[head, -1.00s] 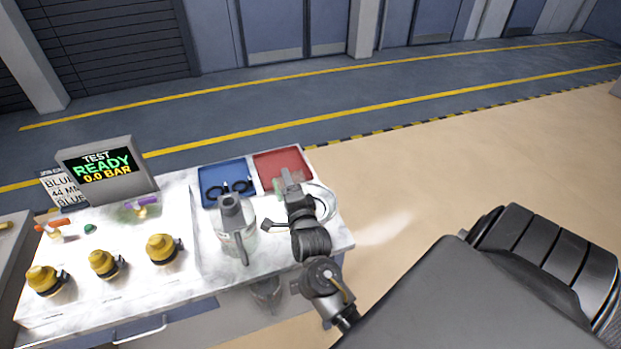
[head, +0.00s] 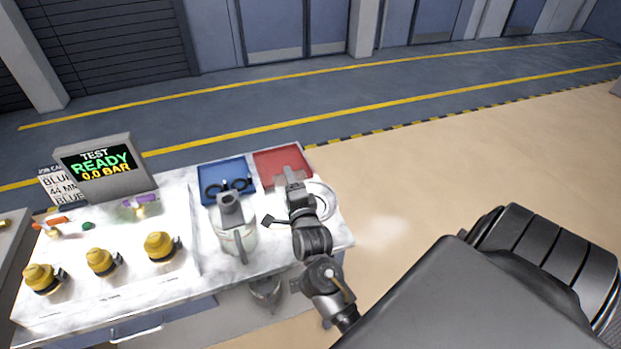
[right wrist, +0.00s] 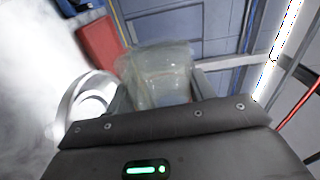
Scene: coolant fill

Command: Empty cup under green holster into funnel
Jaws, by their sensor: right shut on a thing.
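My right gripper (head: 286,174) is at the right end of the bench, in front of the red tray. In the right wrist view it is shut on a clear, pale cup (right wrist: 160,75) between its fingers. I cannot tell the cup's tilt or whether liquid is in it. A white round rim (head: 331,199), possibly the funnel, lies just right of the gripper, partly hidden by it; it also shows in the right wrist view (right wrist: 66,108), apart from the cup. A small green piece (head: 88,226), perhaps the green holster, sits on the left of the bench. My left gripper is not in view.
A clear jug with a grey top (head: 230,205) stands left of my right arm. Behind are a blue tray (head: 208,173) with black-handled tools and a red tray (head: 290,155). Several yellow caps (head: 160,245) line the front left, below a screen (head: 100,165) reading READY.

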